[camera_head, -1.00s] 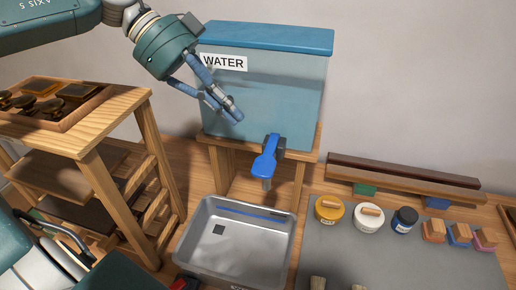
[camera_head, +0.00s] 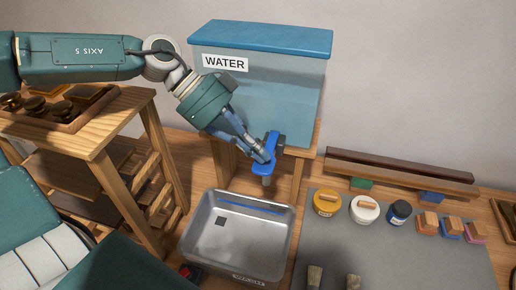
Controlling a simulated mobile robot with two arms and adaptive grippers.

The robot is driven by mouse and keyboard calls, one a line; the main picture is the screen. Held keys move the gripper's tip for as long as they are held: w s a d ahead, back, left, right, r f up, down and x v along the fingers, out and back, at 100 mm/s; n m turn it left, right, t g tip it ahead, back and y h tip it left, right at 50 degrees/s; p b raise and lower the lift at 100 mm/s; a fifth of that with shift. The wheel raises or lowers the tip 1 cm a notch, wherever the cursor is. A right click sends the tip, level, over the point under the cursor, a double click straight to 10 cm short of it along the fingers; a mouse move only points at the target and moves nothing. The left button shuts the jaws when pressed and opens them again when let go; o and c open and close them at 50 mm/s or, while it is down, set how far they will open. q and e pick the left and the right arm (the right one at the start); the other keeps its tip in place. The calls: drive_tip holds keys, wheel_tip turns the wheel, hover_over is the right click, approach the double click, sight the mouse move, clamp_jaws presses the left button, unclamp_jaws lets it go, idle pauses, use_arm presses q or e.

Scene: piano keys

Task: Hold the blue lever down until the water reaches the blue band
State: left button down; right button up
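The blue lever (camera_head: 270,168) sits on the tap at the front of the blue WATER tank (camera_head: 260,100). My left gripper (camera_head: 263,156) is at the lever, its fingertips together against or just over its upper left side; I cannot tell if they press it. The fingers hide part of the lever. The metal basin (camera_head: 286,245) stands below the tap. The blue band (camera_head: 250,209) runs along its inner back wall. I see no clear water surface in the basin and no stream from the spout. My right gripper is not in view.
A wooden rack (camera_head: 110,138) with a tray of brass pieces stands at left. On the grey mat (camera_head: 350,250) at right are a yellow jar (camera_head: 326,203), a white jar (camera_head: 364,209), a blue jar (camera_head: 399,212), several small blocks and brushes. Wooden bars (camera_head: 400,174) lie behind.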

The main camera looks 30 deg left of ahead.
use_arm(q)
drive_tip(key=shift+f+b, duration=0.55)
drive_tip(key=shift+b, duration=0.1)
drive_tip(key=shift+s+f+m+t+b, duration=0.3)
drive_tip(key=shift+s+f+t+b, duration=0.1)
drive_tip(key=shift+f+b, duration=0.35)
drive_tip(key=shift+s+d+r, duration=0.1)
drive_tip(key=shift+s, duration=0.05)
drive_tip(key=shift+w, duration=0.25)
drive_tip(key=shift+s, duration=0.1)
idle(6.1)
